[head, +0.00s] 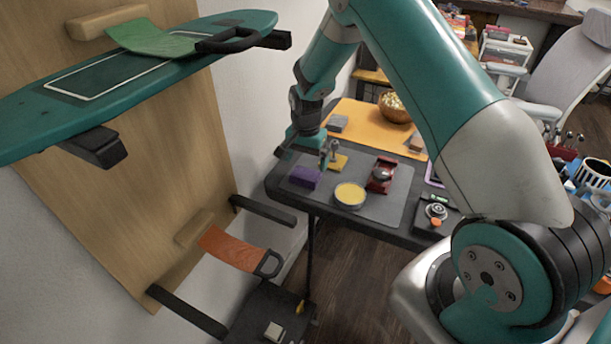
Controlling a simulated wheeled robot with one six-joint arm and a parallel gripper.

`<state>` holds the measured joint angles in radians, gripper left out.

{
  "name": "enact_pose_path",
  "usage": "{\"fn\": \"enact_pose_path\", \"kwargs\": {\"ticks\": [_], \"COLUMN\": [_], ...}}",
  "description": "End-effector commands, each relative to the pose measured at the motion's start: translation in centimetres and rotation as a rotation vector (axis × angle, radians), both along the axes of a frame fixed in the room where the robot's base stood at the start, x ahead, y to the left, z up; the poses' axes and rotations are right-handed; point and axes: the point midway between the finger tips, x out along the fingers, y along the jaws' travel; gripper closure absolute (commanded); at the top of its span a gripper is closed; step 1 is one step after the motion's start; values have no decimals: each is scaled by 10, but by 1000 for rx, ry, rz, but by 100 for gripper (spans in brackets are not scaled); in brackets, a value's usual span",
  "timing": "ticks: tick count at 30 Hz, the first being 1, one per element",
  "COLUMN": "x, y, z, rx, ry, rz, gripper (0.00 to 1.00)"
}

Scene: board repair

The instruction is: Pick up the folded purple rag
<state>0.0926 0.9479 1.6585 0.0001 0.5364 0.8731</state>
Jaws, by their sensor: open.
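The folded purple rag (304,177) is a small block-like bundle on a grey mat (370,213), near the left end of the dark table. My gripper (302,153) points down at the left end of the table, just above and behind the rag in the picture. It is open, with nothing seen between its jaws. A gap shows between it and the rag, though the exact height is hard to tell. The rag is in plain view.
Right of the rag are a yellow-filled round tin (350,195), a red block-like tool (382,174) and a small yellow-based item (336,162). A teal board (200,50) juts from the wooden panel at left. A wooden bowl (394,107) stands farther back.

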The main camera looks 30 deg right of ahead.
Motion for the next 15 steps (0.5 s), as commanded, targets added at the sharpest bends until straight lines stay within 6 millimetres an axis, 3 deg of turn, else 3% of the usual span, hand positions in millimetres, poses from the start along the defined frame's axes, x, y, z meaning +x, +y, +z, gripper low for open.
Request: {"fn": "enact_pose_path", "kwargs": {"ticks": [7,15], "x": [1,3], "y": [0,-1], "z": [-19,-56], "rx": [0,0], "ry": [1,0], "rz": [1,1], "gripper": [0,0]}}
